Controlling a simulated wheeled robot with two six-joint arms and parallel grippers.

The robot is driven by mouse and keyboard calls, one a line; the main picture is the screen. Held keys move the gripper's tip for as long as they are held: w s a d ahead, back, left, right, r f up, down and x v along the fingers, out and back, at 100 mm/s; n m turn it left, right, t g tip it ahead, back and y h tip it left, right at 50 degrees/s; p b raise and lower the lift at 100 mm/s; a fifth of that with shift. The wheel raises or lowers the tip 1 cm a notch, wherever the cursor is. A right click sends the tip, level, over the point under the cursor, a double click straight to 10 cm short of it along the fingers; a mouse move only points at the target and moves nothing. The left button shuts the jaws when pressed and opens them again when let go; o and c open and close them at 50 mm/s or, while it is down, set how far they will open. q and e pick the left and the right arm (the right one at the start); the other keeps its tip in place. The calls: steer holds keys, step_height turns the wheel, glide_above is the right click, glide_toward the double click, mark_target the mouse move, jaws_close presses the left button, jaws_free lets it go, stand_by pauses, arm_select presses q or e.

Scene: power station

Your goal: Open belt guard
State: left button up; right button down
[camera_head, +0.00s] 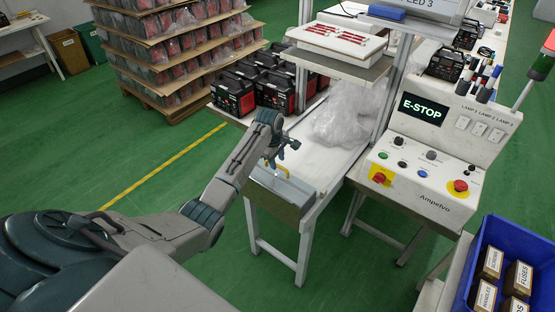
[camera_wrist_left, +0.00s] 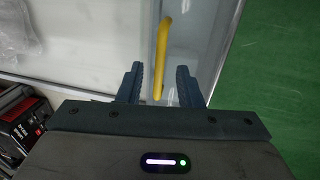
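The belt guard (camera_head: 276,201) is a grey metal cover at the near end of the white conveyor. Its yellow handle (camera_head: 284,172) shows just below my left gripper (camera_head: 284,148). In the left wrist view, the yellow handle (camera_wrist_left: 162,48) runs lengthwise, and its near end appears between the two dark fingers of my left gripper (camera_wrist_left: 158,78). The fingers are apart, with gaps on both sides of the handle. I cannot tell whether the handle is at fingertip depth. The guard's hinge is not clear. My right gripper is not in view.
A control panel (camera_head: 437,150) with E-STOP display stands right of the conveyor. Clear plastic wrap (camera_head: 346,115) lies on the belt, and black-and-red units (camera_head: 233,97) stand beside it. A blue crate (camera_head: 515,250) with small boxes is at lower right. Green floor lies in front.

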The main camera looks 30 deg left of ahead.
arm_select(q)
steer(key=shift+w+f, duration=0.15)
steer(key=shift+f, duration=0.6)
jaws_close()
